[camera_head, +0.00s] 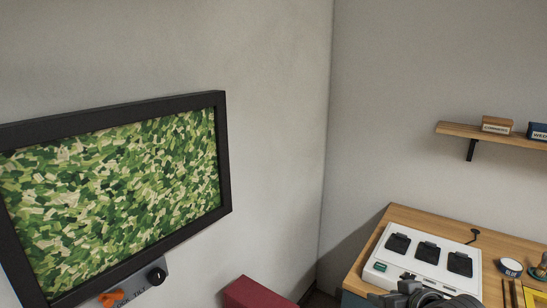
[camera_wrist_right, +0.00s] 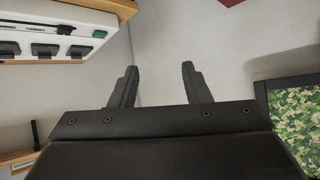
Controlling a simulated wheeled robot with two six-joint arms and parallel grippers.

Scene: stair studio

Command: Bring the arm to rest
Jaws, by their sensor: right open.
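My right gripper (camera_wrist_right: 158,88) shows in the right wrist view, its two dark fingers spread apart. Nothing is between the fingers; only plain pale wall or floor shows behind them. In the head view a dark grey rounded shape stands at the bottom edge, in front of the white device; it looks like part of my right arm, and its fingers cannot be made out. My left gripper is in neither view.
A wall shelf (camera_head: 480,134) is above. A framed green picture (camera_head: 120,190) hangs left. A dark red box (camera_head: 255,293) stands low between them.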

